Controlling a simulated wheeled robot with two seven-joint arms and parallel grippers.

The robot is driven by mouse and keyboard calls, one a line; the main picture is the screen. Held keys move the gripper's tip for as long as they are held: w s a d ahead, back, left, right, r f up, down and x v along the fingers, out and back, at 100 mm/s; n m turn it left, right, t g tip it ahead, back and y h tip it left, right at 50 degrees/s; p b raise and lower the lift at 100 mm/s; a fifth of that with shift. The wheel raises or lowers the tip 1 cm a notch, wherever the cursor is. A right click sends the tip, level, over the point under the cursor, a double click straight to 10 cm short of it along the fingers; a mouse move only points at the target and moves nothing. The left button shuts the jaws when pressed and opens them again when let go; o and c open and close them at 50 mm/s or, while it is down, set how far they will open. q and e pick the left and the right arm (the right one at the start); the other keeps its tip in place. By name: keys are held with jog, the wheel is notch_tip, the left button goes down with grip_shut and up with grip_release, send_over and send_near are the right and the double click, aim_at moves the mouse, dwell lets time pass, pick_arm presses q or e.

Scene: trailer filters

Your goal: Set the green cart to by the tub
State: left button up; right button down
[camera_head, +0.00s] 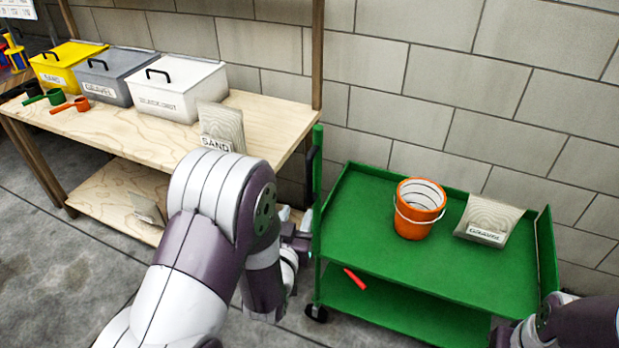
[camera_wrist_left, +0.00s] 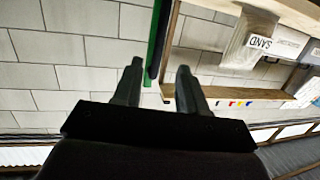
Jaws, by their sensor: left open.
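The green cart (camera_head: 350,222) stands against the block wall, right of the wooden bench. Its black handle (camera_head: 312,160) is on the left end post. My left gripper (camera_head: 299,240) is open at the cart's left end, below the handle top. In the left wrist view, the green post (camera_wrist_left: 155,42) and black handle bar (camera_wrist_left: 166,40) show beyond and between the open fingers (camera_wrist_left: 158,85). I cannot tell whether they touch. My right arm (camera_head: 575,322) is at the cart's right front corner; its gripper is mostly cut off. I cannot identify a tub.
The cart carries an orange bucket (camera_head: 418,209) and a paper bag (camera_head: 487,218); a red tool (camera_head: 355,278) is on its lower shelf. The bench (camera_head: 110,122) holds yellow, grey and white lidded bins, scoops and a SAND bag (camera_head: 222,125). Grey floor is open at left.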

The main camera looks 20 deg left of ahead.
aim_at(308, 171)
pick_arm(q)
jog(key=shift+t, duration=0.8)
jog(key=w+r, duration=0.1)
jog(key=w, duration=0.3)
jog(key=w+a+r, duration=0.1)
jog(key=w, duration=0.3)
jog(key=w+a, duration=0.1)
jog(key=w, duration=0.3)
jog(key=shift+w+a+r, duration=0.25)
jog(key=shift+w+r, duration=0.15)
grip_shut()
